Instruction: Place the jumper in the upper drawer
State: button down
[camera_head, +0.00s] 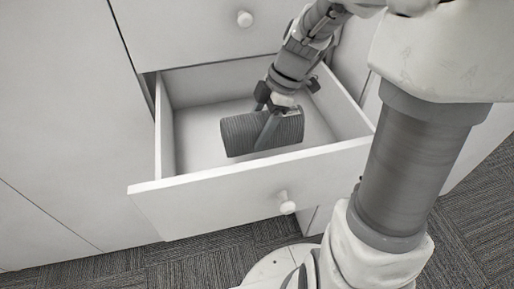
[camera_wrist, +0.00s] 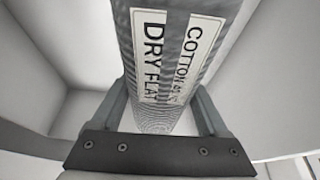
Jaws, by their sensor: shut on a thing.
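The jumper (camera_head: 240,134) is a grey, ribbed, rolled bundle. My gripper (camera_head: 270,122) is shut on it from above, one finger crossing its near side. The bundle is inside the open white drawer (camera_head: 210,197), within its walls; I cannot tell whether it touches the floor. In the wrist view the jumper (camera_wrist: 158,118) lies between both fingers, with a white label reading "COTTON" and "DRY FLAT" facing the camera. The drawer's walls (camera_wrist: 45,50) show around it. The open drawer is otherwise empty where visible; my arm hides its back right corner.
A closed white front with a round knob (camera_head: 244,18) is above the open drawer. The open drawer has its own knob (camera_head: 287,203). Flat white cabinet panels (camera_head: 60,110) stand at left. Grey carpet tile (camera_head: 160,263) lies below.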

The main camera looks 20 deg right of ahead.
jog(key=shift+f+b, duration=0.4)
jog(key=shift+f, duration=3)
jog(key=shift+f, duration=0.1)
grip_release()
jog(key=p+v, duration=0.1)
jog(key=v, duration=1.1)
jog(key=shift+d+p, duration=0.1)
jog(key=shift+p, duration=0.2)
